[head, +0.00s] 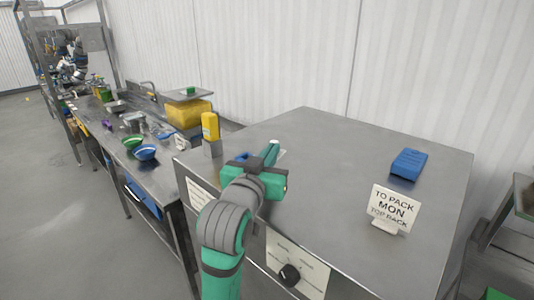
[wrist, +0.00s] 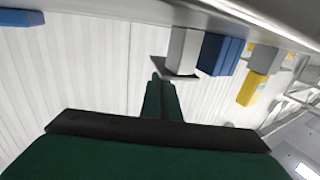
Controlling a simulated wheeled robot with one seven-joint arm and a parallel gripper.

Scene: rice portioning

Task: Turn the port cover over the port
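My gripper (head: 270,152) is over the left part of the steel cabinet top (head: 322,140). In the wrist view its two green fingers (wrist: 160,82) lie close together with no clear gap, and nothing shows between them. Just beyond the fingertips is a grey block (wrist: 184,48) with a thin dark plate (wrist: 160,68) at its end. This may be the port and its cover, but I cannot tell for certain. Whether the fingertips touch the plate is unclear. In the head view a small pale piece (head: 281,155) shows beside the fingers, and my gripper hides much of that spot.
A blue block (wrist: 221,55) stands beside the grey block; it shows partly behind my gripper in the head view (head: 242,158). A yellow bottle (head: 210,126) stands in a grey holder (head: 213,149). A blue case (head: 408,163) and a sign (head: 395,207) are at the right. The cabinet's middle is clear.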

